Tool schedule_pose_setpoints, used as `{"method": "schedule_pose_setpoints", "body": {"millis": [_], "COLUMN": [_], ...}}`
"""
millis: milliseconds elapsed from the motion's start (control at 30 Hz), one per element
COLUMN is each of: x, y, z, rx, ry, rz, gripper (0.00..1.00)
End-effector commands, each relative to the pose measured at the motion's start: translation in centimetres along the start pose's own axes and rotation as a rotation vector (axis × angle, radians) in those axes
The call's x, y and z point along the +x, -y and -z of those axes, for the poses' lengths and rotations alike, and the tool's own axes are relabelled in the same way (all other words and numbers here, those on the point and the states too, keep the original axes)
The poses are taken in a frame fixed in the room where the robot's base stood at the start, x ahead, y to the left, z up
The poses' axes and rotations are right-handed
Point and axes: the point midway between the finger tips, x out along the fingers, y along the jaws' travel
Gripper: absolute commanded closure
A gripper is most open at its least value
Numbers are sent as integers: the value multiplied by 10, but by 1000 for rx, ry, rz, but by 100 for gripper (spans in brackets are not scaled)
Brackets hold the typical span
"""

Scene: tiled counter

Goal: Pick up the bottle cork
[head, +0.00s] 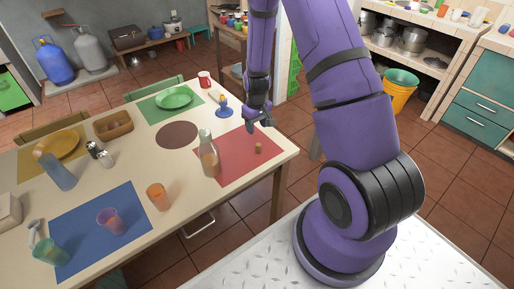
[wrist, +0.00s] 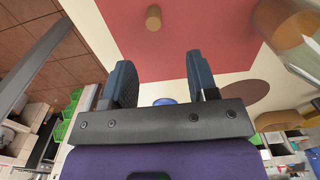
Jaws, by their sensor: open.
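The bottle cork (head: 258,148) is a small brown cylinder on the red placemat (head: 238,165) near the table's right end. In the wrist view the cork (wrist: 153,17) shows near the top edge, with the red mat (wrist: 200,30) around it. My gripper (head: 257,126) is above the far side of the red mat, apart from the cork. In the wrist view the two dark fingers of my gripper (wrist: 160,78) stand wide apart with nothing between them.
A glass bottle (head: 209,158) stands at the mat's left edge; it also shows in the wrist view (wrist: 285,25). An egg in a blue cup (head: 223,106), a brown round mat (head: 177,135) and an orange cup (head: 158,197) are nearby. The mat around the cork is clear.

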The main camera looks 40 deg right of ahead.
Motion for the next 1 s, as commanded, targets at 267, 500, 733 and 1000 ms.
{"method": "schedule_pose_setpoints", "body": {"millis": [267,500,733,1000], "x": [32,59,72,106], "y": [-2,-2,-4,-10], "z": [-2,-1,-1,0], "rx": [1,0,0,0], "ry": [8,5,6,5], "rz": [1,0,0,1], "gripper": [46,46,46,46]}}
